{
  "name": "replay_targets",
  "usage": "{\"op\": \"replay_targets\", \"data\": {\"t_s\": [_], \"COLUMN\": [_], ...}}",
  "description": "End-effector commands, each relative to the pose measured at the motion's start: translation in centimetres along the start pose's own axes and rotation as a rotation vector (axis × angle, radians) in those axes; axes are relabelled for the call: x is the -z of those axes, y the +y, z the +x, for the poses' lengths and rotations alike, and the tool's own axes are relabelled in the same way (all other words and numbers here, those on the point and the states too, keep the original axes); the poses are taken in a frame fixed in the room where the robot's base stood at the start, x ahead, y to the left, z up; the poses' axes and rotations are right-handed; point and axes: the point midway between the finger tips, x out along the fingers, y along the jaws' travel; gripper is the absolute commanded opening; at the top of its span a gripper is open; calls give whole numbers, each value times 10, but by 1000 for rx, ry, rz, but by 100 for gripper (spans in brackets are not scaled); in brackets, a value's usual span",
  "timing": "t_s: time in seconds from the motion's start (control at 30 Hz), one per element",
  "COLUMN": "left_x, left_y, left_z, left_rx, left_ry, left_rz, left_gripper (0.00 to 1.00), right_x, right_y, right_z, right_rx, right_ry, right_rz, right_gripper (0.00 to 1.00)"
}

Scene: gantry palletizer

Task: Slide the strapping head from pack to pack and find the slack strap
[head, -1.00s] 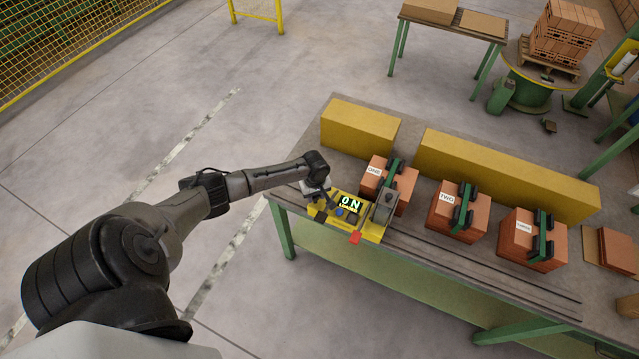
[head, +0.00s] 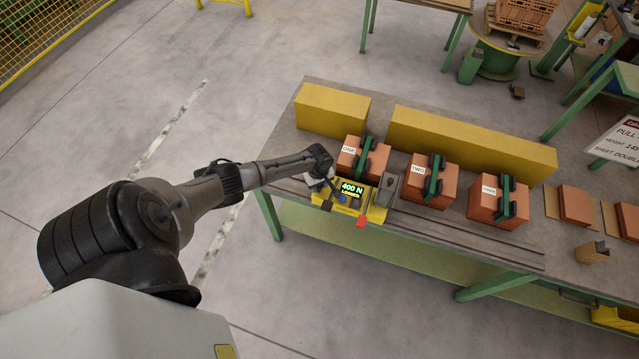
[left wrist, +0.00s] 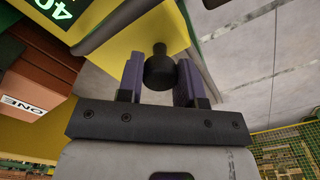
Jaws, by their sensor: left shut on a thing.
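The yellow strapping head (head: 376,214) sits on the rails at the front of the bench. It has a grey block at its right end, a red tab in front and a display (head: 352,188) reading 400 N; the small word below is unclear. My left gripper (head: 328,186) is at its left end. The left wrist view shows my left gripper (left wrist: 160,75) shut on a black knob (left wrist: 159,70). Brick packs labelled ONE (head: 376,169), TWO (head: 417,191) and a third (head: 482,211) stand behind the rails, each with a green strap and black corner pieces. Strap tension is not visible by eye.
Long yellow blocks (head: 470,147) line the back of the bench. The bare rails (head: 470,247) run clear to the right. Loose brick-coloured sheets (head: 577,203) and a small box (head: 592,251) lie at the right end. A sign (head: 618,140) stands at the right edge.

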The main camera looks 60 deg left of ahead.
Motion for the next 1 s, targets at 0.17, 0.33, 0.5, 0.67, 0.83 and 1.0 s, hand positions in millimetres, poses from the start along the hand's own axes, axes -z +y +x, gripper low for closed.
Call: {"op": "replay_targets", "data": {"t_s": [0.17,0.33,0.5,0.67,0.83,1.0], "left_x": [0,0,0,0,0,1], "left_y": [0,0,0,0,0,0], "left_z": [0,0,0,0,-6,-32], "left_rx": [-1,-1,0,0,-1,-2], "left_ry": [1,2,1,1,1,3], "left_rz": [0,0,0,0,1,2], "left_gripper": [0,43,59,59,59,59], "right_x": [0,-1,-1,0,0,2], "right_y": [2,3,3,2,1,0], "right_z": [0,0,0,0,-2,-7], "right_rx": [-5,-7,-7,-5,-2,0], "right_ry": [-1,-1,-1,-1,0,0], "right_rz": [-6,-9,-8,-6,-2,1], "right_gripper": [43,43,43,43,43,43]}}
